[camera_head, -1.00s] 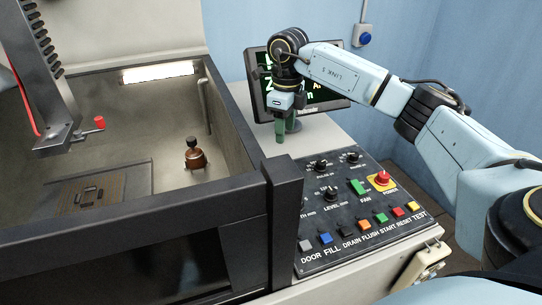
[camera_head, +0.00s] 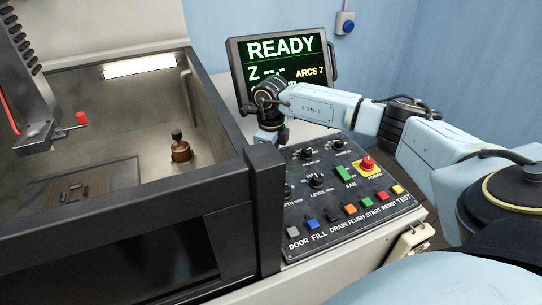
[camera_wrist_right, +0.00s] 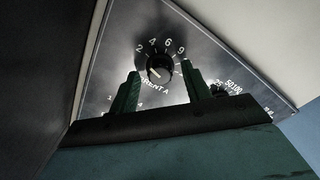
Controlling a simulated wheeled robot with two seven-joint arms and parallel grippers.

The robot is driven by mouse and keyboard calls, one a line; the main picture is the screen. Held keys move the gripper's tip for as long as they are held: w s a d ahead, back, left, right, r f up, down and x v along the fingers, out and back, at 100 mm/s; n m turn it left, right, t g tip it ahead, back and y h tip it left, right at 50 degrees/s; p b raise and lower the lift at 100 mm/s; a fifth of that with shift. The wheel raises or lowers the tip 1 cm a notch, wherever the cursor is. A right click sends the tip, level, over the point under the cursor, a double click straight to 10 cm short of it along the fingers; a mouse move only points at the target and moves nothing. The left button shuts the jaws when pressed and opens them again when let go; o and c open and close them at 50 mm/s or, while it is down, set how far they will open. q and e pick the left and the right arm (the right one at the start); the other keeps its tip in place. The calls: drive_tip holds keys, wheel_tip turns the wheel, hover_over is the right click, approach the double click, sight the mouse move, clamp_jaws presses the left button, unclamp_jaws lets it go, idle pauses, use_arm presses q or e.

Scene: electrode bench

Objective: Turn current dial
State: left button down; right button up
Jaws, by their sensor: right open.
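The current dial (camera_wrist_right: 160,68) is a round black knob with a pale pointer mark. Numbers ring it, and a partly covered label ending in "RENT A" is beside it. In the right wrist view it lies between the two green fingertips of my right gripper (camera_wrist_right: 160,74). The fingers are open, with a gap on each side of the knob. In the head view my right wrist (camera_head: 268,112) is above the upper left of the control panel (camera_head: 330,218). It hides the dial there, and the fingertips are not visible. My left gripper is not in view.
Other black knobs, including LEVEL (camera_head: 316,181), sit close by. A red power button (camera_head: 367,163), a green fan switch (camera_head: 344,173) and a row of coloured buttons are on the panel. A monitor (camera_head: 290,60) reading READY stands behind my wrist. The tank's dark frame post (camera_head: 265,215) borders the panel.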

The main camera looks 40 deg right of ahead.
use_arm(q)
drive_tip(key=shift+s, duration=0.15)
use_arm(e)
drive_tip(key=shift+c, duration=0.6)
drive_tip(key=c, duration=0.9)
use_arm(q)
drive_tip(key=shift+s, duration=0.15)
